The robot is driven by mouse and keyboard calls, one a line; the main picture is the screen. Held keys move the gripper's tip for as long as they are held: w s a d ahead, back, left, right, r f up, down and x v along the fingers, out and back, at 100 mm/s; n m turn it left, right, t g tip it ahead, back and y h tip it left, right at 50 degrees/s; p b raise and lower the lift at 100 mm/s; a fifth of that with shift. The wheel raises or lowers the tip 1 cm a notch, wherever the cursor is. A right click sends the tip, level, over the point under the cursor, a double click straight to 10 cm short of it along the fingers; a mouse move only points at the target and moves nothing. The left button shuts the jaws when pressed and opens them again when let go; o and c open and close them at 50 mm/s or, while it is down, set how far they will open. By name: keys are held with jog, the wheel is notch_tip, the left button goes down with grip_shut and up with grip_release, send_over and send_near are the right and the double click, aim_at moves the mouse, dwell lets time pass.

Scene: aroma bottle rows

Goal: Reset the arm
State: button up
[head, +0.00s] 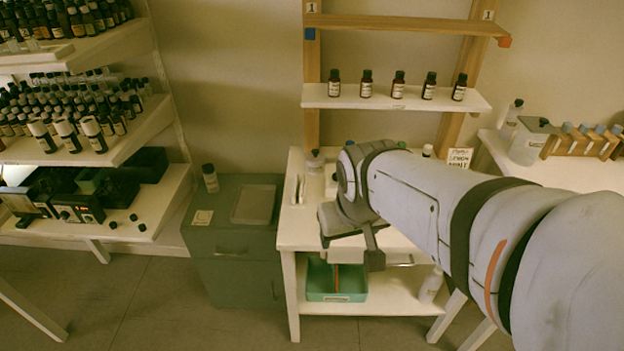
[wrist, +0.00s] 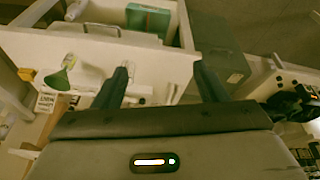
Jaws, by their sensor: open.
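My arm reaches in from the right in the head view. My gripper (head: 350,244) hangs over the white table (head: 290,238), in front of the bottle rack. In the wrist view my gripper (wrist: 161,76) shows two dark fingers spread wide apart with nothing between them. The gripper is open and empty. My arm hides much of the tabletop. I cannot tell how high the fingers are above the table.
Several brown bottles (head: 398,85) stand in a row on the white rack shelf (head: 318,97). A green bin (head: 335,296) sits on the lower shelf. A grey cabinet (head: 235,246) stands left. A green funnel (wrist: 60,78) shows beside the fingers. Crowded shelves (head: 150,130) fill the far left.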

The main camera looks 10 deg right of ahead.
jog(key=shift+s+a+r+g+y, duration=0.15)
jog(key=shift+s+a+r, duration=0.15)
jog(key=shift+s+a, duration=0.3)
jog(key=shift+s+a+r+g+y, duration=0.15)
jog(key=shift+s+a+r, duration=0.15)
jog(key=shift+s, duration=0.35)
jog(key=shift+f, duration=0.1)
jog(key=shift+c, duration=0.6)
